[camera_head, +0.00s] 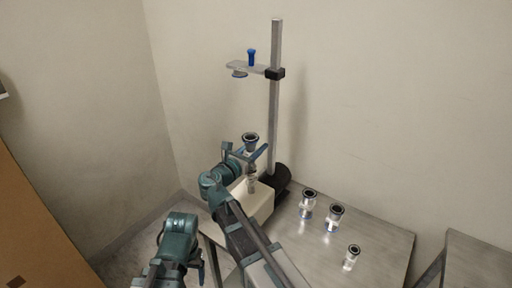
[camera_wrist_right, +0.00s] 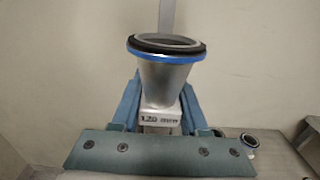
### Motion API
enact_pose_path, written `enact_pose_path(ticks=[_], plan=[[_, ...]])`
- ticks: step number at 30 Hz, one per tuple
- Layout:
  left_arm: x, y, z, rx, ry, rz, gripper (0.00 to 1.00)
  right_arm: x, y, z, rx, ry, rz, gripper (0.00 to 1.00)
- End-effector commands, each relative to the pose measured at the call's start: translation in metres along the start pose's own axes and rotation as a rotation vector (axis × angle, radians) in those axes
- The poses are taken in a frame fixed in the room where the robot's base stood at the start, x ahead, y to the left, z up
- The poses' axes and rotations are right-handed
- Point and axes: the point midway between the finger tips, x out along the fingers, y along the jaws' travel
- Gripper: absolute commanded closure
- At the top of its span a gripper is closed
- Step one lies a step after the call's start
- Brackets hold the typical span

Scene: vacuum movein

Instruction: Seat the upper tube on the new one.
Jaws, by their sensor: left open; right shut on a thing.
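My right gripper (camera_head: 255,157) is shut on a metal tube (camera_head: 250,140) with a black ring and blue band at its top. In the right wrist view this tube (camera_wrist_right: 170,80) stands upright between the teal fingers, with "120 mm" marked below its flared top. In the head view a metal piece (camera_head: 252,182) shows just under the gripper, above the cream box; whether they touch is unclear. The upper tube's short flanged end (camera_head: 239,73) hangs under the stand's arm, well above the held tube. My left gripper (camera_head: 197,262) is open, low at the left, away from the tubes.
The stand's pole (camera_head: 275,110) rises behind the cream box (camera_head: 262,205). A blue knob (camera_head: 251,57) tops its arm (camera_head: 250,67). Several loose tubes, one here (camera_head: 307,204), stand on the metal table (camera_head: 375,245) at right. A second table (camera_head: 475,262) is further right.

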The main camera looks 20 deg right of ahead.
Motion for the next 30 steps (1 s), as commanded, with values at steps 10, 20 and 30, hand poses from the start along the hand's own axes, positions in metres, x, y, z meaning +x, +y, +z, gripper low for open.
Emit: enact_pose_path(ticks=[10,20,30], plan=[[0.0046,0.0004,-0.0003,0.0,0.0,0.0,0.21,0.0,0.0,-0.0045,0.0,-0.001,0.0,1.0],[0.0084,0.0008,-0.0005,0.0,0.0,0.0,0.21,0.0,0.0,-0.0082,0.0,-0.001,0.0,1.0],[0.0094,0.0009,-0.0006,0.0,0.0,0.0,0.21,0.0,0.0,-0.0092,-0.001,-0.001,0.0,1.0]])
